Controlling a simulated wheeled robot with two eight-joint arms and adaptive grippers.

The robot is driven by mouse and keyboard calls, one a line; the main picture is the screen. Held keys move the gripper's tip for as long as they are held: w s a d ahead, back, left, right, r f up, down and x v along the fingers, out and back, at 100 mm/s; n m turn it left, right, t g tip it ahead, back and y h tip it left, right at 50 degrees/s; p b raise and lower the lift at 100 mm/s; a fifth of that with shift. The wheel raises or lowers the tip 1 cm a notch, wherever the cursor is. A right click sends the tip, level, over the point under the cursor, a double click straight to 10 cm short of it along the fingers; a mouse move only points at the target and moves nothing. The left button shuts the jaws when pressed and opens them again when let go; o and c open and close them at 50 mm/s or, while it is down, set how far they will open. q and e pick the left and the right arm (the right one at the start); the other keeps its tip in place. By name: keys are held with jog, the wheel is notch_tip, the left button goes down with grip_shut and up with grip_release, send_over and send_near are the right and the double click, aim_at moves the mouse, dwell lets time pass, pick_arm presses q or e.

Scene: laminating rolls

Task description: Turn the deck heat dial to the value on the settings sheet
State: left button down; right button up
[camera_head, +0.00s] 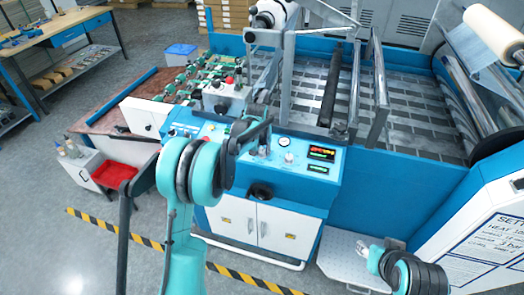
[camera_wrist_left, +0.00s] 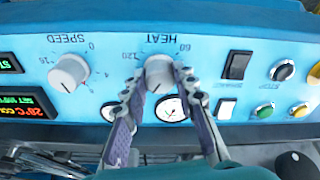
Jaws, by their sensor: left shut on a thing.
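The heat dial (camera_wrist_left: 159,76) is a pale round knob on the blue control panel, under the upside-down word HEAT in the left wrist view. Marks 60 and 120 show beside it. My left gripper (camera_wrist_left: 158,80) has a finger on each side of the dial and is shut on it. In the head view my left gripper (camera_head: 263,147) reaches down to the panel and largely hides the dial. The settings sheet (camera_head: 493,240) is on a white panel at right, cut by the frame edge; its heat line shows only partly. My right gripper (camera_head: 373,257) is low at right, away from the panel.
The speed dial (camera_wrist_left: 69,73) is beside the heat dial, with lit displays (camera_wrist_left: 28,106) beyond it. A round gauge (camera_wrist_left: 169,108), black switches (camera_wrist_left: 237,65) and coloured buttons (camera_wrist_left: 264,112) are close by. The machine's rollers and frame stand behind the panel.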

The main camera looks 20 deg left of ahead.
pick_arm(q)
jog(key=shift+m, duration=1.9)
jog(key=c, duration=1.2)
grip_release()
jog(key=shift+r, duration=0.1)
jog(key=v, duration=1.1)
jog(key=shift+s+a+r, duration=0.2)
jog(key=shift+a+r, duration=0.1)
jog(key=shift+r, duration=0.05)
